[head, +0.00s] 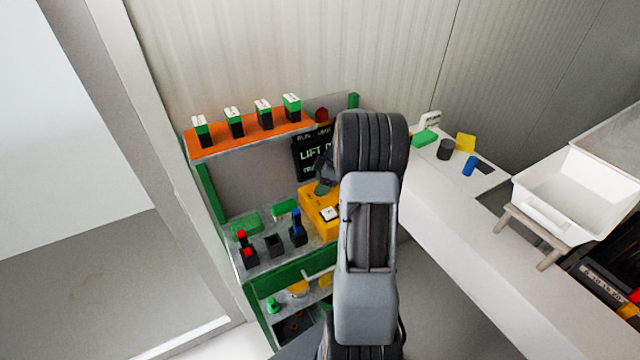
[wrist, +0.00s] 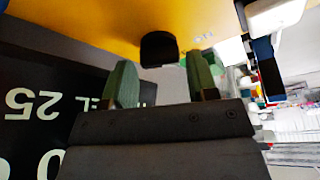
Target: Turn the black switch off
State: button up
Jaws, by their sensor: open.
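The black switch (wrist: 158,48) is a small dark knob on the face of a yellow box (wrist: 95,18) in the wrist view. My gripper (wrist: 160,62) is open, with its two green fingers on either side of the switch in the picture. I cannot tell whether they touch it. In the head view the yellow box (head: 315,222) stands on the green-framed bench, partly behind my arm. My gripper (head: 322,187) is at the box's upper back. The black switch cannot be made out there.
A black sign (head: 312,155) stands behind the box and shows close by in the wrist view (wrist: 40,115). A white part (head: 330,213) sits on the box. Joystick-like controls (head: 247,255) stand at left. A white counter (head: 470,230) lies right.

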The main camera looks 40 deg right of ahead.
jog(key=shift+w+a+f, duration=0.15)
jog(key=shift+f, duration=0.4)
jog(key=shift+c, duration=0.2)
jog(key=c, duration=0.6)
